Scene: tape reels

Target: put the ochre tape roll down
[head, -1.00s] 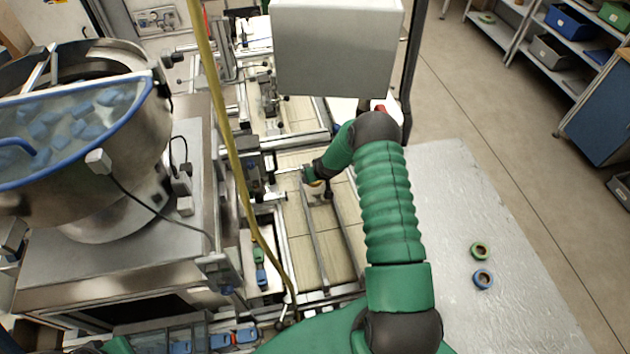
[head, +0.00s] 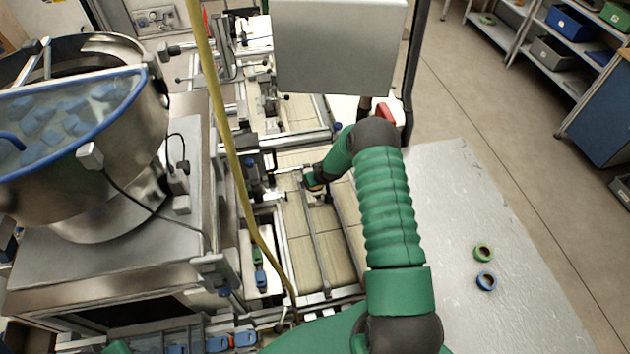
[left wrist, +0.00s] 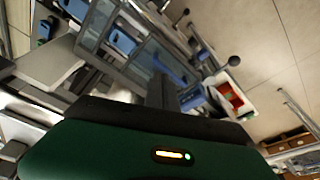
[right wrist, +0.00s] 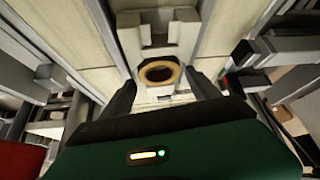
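The ochre tape roll (right wrist: 159,72) shows in the right wrist view as a ring on a pale grey notched holder (right wrist: 158,48) over the conveyor. My right gripper (right wrist: 162,88) has its two dark fingers spread wide, one on each side of the roll, with visible gaps between fingers and roll. In the head view my right gripper (head: 314,184) is small and points down at the conveyor; the roll is hard to make out there. My left gripper (left wrist: 160,90) shows its fingers together with nothing between them in the left wrist view.
A steel bowl feeder (head: 90,190) stands at the left. A yellow cable (head: 232,150) hangs in front of the conveyor (head: 290,240). A grey panel (head: 338,45) stands behind.

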